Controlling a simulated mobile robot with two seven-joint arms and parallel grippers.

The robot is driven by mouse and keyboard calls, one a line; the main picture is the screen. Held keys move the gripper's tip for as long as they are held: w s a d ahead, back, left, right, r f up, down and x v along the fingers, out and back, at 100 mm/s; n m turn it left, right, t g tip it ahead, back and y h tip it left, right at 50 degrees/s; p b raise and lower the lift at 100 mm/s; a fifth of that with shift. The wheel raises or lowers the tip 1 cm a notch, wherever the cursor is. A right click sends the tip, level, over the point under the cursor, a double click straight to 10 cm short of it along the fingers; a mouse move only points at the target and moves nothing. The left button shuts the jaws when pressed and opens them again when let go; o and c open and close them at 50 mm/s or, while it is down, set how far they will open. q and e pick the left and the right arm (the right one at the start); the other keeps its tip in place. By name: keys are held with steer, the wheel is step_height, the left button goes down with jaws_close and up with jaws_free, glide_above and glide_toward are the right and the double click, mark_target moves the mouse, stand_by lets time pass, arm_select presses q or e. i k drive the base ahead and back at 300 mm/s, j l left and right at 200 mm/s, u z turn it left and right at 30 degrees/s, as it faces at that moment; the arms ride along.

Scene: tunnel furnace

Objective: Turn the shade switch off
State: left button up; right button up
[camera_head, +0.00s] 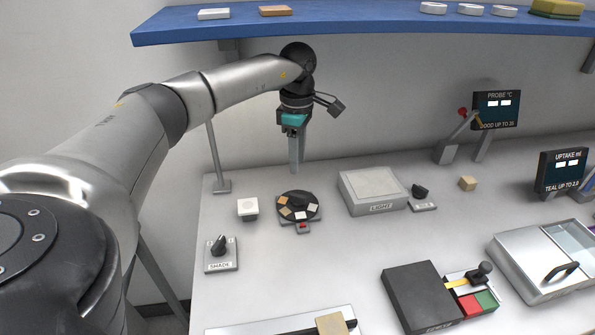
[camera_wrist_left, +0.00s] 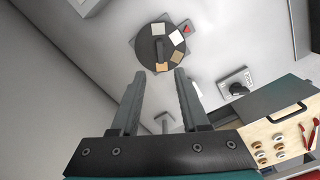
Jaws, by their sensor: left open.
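The shade switch (camera_head: 221,254) is a small grey plate labelled SHADE with a black knob, at the front left of the table. A plate with a black knob, apparently the same switch, shows at the right in the left wrist view (camera_wrist_left: 237,84). My left gripper (camera_head: 295,168) is open and empty, pointing down above the back of the table, behind and to the right of the switch. Its two fingers (camera_wrist_left: 160,84) are spread apart in the left wrist view, with nothing between them. My right gripper is not in view.
A round dark turntable with coloured tiles (camera_head: 299,207) and a white block (camera_head: 248,208) lie near the switch. The LIGHT box (camera_head: 372,190) is to the right. A blue shelf (camera_head: 360,26) hangs above. Bare table surrounds the switch.

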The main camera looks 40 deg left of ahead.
mark_target(218, 248)
steer(key=k+l, duration=0.55)
steer(key=l, duration=0.15)
steer(key=k+l, duration=0.6)
steer(key=l, duration=0.15)
